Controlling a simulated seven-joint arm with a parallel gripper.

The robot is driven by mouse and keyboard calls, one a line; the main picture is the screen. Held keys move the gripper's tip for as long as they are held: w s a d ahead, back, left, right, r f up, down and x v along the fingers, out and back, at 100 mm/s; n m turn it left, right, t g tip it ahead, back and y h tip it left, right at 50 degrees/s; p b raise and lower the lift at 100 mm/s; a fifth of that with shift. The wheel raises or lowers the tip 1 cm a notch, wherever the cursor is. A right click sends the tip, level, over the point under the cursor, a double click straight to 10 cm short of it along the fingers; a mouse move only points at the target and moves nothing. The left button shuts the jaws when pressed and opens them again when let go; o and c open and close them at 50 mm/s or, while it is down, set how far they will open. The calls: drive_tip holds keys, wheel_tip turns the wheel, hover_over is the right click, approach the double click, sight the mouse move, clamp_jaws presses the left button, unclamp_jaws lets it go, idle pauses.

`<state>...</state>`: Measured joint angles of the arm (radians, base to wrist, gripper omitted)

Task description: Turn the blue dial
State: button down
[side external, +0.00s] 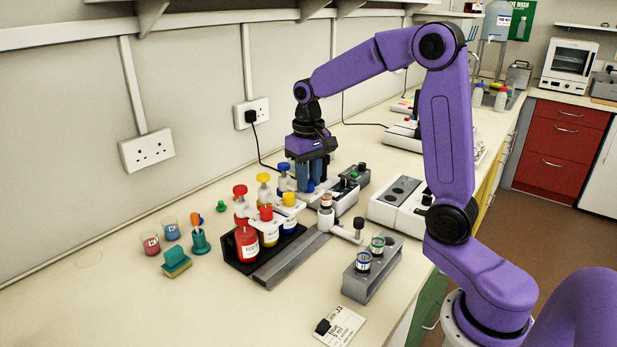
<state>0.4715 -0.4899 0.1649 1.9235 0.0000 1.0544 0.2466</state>
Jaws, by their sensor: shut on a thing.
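A three-unit dispenser stand (240,258) is left of the middle of the bench. It has red, yellow and blue bottles, with upper knobs in matching colours. In front of the upper knobs, a red dial (266,212) and a yellow dial (289,199) form a row. The blue dial (308,186) is at the far end of this row. My gripper (309,183) points down over it and is shut on it, with fingers on either side hiding much of it. The blue upper knob (284,168) stands just left of my gripper, apart from the fingers.
A grey rack (373,272) with two vials stands to the front right. A white device (402,205) and a dark-topped block (352,176) stand right of my gripper. Small cups (151,244) and a green-yellow sponge (177,263) lie left. The front-left bench is clear.

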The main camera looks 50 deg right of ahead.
drive_tip(key=c, duration=0.9)
unclamp_jaws()
drive_tip(key=shift+o, duration=0.2)
wheel_tip(320, 180, up, 18)
drive_tip(key=shift+f, duration=0.25)
drive_tip(key=s+a+f+n, duration=0.7)
drive_tip(key=s+a+f, duration=0.2)
drive_tip(key=s+a, duration=0.15)
drive_tip(key=s+f+n, duration=0.4)
drive_tip(key=s+f, duration=0.1)
drive_tip(key=s, duration=0.3)
drive_tip(key=s+f+n, duration=0.4)
drive_tip(key=s+f, duration=0.2)
drive_tip(key=s, duration=0.3)
drive_tip(key=shift+a, duration=0.15)
